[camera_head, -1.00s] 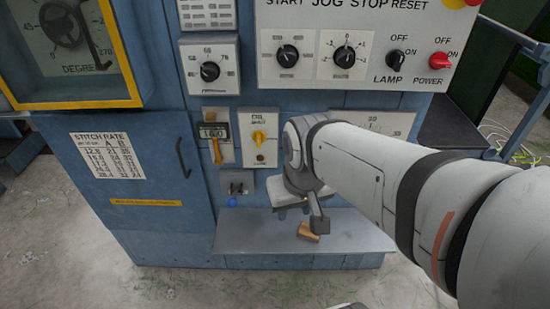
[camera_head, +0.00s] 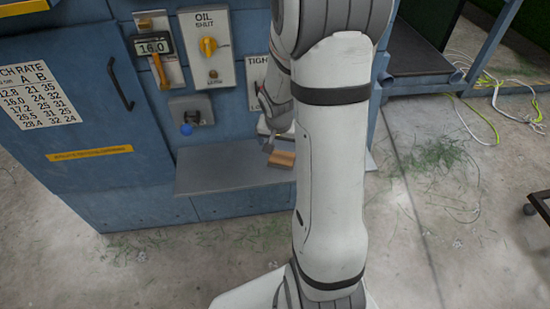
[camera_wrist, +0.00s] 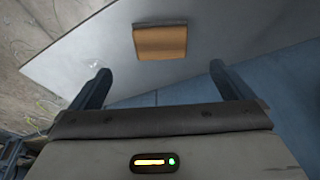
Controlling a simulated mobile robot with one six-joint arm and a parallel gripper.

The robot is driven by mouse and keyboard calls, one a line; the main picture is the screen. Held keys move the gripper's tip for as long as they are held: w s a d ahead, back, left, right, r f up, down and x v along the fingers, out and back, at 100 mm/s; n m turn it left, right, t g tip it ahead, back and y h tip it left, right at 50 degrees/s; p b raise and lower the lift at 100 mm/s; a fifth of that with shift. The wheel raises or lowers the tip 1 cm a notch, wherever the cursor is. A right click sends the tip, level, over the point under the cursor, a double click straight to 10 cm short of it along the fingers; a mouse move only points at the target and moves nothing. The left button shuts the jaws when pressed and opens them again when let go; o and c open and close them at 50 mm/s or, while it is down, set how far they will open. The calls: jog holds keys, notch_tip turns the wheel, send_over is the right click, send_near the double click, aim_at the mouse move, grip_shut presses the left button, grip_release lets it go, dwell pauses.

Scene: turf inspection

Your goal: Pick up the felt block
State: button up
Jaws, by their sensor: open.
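The felt block (camera_head: 281,159) is a small orange-brown block lying on the grey shelf (camera_head: 215,171) at the front of the blue machine. In the head view my arm hides part of the shelf to its right. In the wrist view the block (camera_wrist: 160,42) lies on the shelf, ahead of and between the two fingers. My gripper (camera_wrist: 158,75) is open and empty, with its dark fingers spread wider than the block and apart from it. In the head view my gripper (camera_head: 268,140) is mostly hidden by my arm, just behind the block.
The blue machine front carries an oil switch panel (camera_head: 209,46), a gauge reading 16.0 (camera_head: 155,45), a blue knob (camera_head: 186,129) and a door handle (camera_head: 120,83). A dark bench (camera_head: 420,45) stands to the right. Cables (camera_head: 490,85) and green clippings lie on the floor.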

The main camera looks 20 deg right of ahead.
aim_at(282, 157)
jog(key=b+x, duration=0.3)
jog(key=x, duration=0.6)
jog(key=shift+f, duration=0.15)
jog(key=shift+c, duration=0.2)
jog(key=c, duration=1)
jog(key=shift+c, duration=0.2)
